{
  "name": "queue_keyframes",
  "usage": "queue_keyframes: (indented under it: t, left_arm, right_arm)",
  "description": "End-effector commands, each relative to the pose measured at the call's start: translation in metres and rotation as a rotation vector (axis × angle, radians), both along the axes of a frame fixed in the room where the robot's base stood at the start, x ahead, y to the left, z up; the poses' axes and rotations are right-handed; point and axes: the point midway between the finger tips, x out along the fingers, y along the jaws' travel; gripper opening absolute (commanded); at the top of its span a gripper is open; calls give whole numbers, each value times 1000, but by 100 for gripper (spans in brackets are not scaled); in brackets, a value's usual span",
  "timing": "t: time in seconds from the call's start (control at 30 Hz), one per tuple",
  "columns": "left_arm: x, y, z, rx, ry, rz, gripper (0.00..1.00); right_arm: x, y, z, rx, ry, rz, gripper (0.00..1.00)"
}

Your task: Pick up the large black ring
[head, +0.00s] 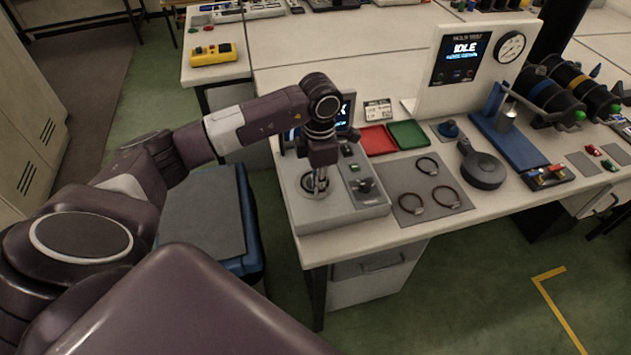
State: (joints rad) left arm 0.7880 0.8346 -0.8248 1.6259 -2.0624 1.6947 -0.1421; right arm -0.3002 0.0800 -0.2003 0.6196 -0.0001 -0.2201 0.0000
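Three rings lie flat on a grey mat (458,208) on the workbench. A black ring (417,168) is at the back of the mat. Two brownish rings, one at front left (402,208) and one at right (435,200), lie in front of it. I cannot tell clearly which ring is the largest. My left gripper (320,192) points down over the round recess of a grey bench device (345,212), left of the mat and apart from the rings. Its fingertips are small and partly blend with the recess, so their opening is unclear. My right gripper is out of view.
Behind the mat are a red tray (377,140) and a green tray (408,134). A dark round tool (482,170) and a blue stand (512,143) are to the right. A panel reading IDLE (466,60) stands at the back. A blue bin (245,215) is left of the bench.

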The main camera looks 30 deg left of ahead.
Motion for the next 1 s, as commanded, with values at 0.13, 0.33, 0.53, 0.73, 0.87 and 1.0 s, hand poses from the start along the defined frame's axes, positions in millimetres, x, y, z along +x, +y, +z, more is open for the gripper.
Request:
queue_keyframes:
  t: [0.13, 0.33, 0.53, 0.73, 0.87, 1.0]
  left_arm:
    - [0, 0, 0, 0, 0, 0, 5]
    - [0, 0, 0, 0, 0, 0, 0]
    - [0, 0, 1, 0, 0, 0, 0]
    - [1, 0, 11, 0, -1, 0, 0]
    - [1, 0, 30, 0, -5, 0, 0]
    - [2, 0, 65, 0, -8, -1, 0]
  right_arm:
    - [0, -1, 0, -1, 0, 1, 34]
    - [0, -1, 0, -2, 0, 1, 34]
    - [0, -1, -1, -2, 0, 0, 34]
    - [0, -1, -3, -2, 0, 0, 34]
    - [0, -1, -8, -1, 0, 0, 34]
    - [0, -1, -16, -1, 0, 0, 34]
